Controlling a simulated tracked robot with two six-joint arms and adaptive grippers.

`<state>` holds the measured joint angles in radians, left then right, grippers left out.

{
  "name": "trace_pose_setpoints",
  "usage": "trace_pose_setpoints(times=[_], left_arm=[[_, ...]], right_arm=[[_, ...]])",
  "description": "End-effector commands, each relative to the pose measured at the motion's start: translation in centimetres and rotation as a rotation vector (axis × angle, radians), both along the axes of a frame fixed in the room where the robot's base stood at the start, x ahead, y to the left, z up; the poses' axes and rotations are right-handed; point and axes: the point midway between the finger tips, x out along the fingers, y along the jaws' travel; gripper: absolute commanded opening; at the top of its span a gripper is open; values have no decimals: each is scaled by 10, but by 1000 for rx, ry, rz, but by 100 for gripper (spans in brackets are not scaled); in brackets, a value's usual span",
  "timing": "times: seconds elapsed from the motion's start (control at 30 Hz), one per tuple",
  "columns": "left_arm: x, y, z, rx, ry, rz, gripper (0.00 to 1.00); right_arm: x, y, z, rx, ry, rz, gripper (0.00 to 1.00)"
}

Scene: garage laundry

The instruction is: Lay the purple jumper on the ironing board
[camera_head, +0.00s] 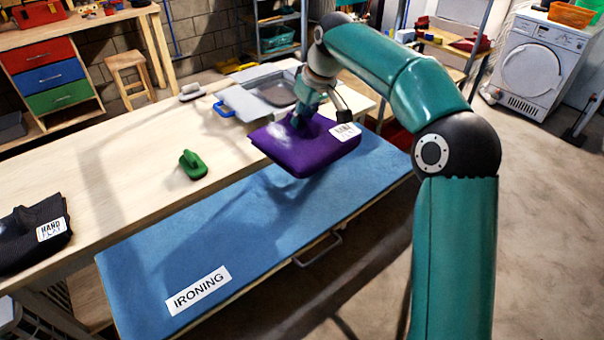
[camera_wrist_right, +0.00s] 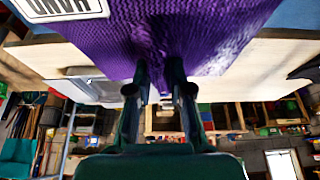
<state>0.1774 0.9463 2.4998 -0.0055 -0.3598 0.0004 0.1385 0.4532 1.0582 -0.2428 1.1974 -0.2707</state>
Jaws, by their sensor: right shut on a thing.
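The purple jumper (camera_head: 312,147) is folded flat with a white label on its right corner. In the head view it hangs over the far right part of the blue ironing board (camera_head: 240,222), and a shadow falls on the board below it. My right gripper (camera_head: 299,119) is shut on the purple jumper near its far edge. In the right wrist view the two fingers (camera_wrist_right: 159,85) pinch the purple knit (camera_wrist_right: 165,35). The ironing board carries a white "IRONING" label at its near left end. My left gripper is not in view.
A dark folded garment (camera_head: 32,235) lies on the wooden table (camera_head: 110,185) at the left. A green iron-like object (camera_head: 193,164) and a grey tray (camera_head: 265,95) with a blue handle stand on the table. Most of the ironing board is bare.

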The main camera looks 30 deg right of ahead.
Motion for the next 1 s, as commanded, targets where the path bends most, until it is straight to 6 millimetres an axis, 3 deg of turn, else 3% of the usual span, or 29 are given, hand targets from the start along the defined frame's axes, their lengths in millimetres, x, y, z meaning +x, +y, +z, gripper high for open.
trace_pose_setpoints(times=[0.2,0.4,1.0], left_arm=[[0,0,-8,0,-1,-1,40],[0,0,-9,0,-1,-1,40],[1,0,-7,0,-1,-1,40]], right_arm=[[-8,-13,-58,-1,0,-23,0],[-9,-14,-100,-1,0,-25,0],[-9,-14,-157,-1,-3,-26,0]])
